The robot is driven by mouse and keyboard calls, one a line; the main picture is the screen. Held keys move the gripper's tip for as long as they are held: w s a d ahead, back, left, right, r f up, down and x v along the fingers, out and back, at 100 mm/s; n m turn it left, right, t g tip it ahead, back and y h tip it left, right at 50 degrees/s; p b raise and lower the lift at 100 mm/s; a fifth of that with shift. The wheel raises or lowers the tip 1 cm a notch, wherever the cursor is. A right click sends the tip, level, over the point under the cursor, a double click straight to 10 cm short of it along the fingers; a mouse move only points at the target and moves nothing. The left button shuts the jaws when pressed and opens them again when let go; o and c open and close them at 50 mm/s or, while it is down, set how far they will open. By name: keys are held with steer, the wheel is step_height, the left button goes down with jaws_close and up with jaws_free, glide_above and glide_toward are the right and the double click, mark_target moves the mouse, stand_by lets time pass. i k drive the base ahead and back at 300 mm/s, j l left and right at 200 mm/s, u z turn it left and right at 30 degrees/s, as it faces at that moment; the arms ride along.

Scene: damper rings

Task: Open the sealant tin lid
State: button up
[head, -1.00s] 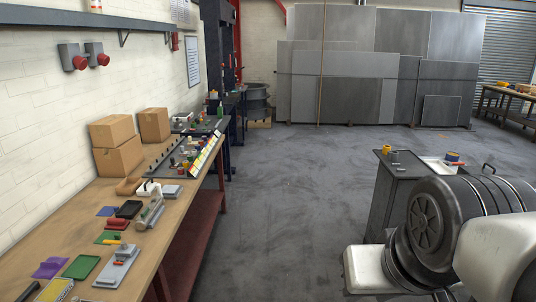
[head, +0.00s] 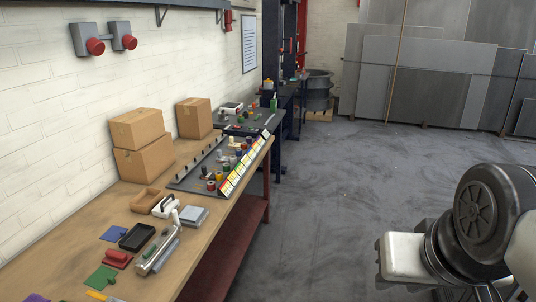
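I cannot pick out the sealant tin or its lid for certain at this size. Several small coloured cylindrical items stand in rows on a dark tray (head: 190,182) on the wooden workbench (head: 213,238), behind a strip of coloured labels (head: 240,168). Whether one is the tin I cannot tell. My gripper is out of view; only a bulky part of my own arm shows at the right edge, well apart from the bench.
Cardboard boxes (head: 144,160) stand against the wall. Hand tools, a black tray (head: 137,237) and coloured pads (head: 101,279) lie on the near bench. A dark bench (head: 250,127) with small items stands beyond. Open grey floor (head: 335,205) lies right of the bench.

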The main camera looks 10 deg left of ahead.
mark_target(165, 201)
steer(key=i+l+u, duration=0.2)
steer(key=i, duration=1.35)
steer(key=i+u, duration=0.2)
steer(key=u, duration=0.2)
steer(key=i+u, duration=0.45)
steer(key=u, duration=0.3)
steer(key=i+l+u, duration=0.15)
steer(key=u, duration=0.2)
steer(key=i+u, duration=0.2)
steer(key=u, duration=0.15)
steer(key=i+l+u, duration=0.1)
steer(key=u, duration=0.3)
steer(key=i+l+u, duration=0.15)
steer(key=u, duration=0.2)
steer(key=i, duration=0.05)
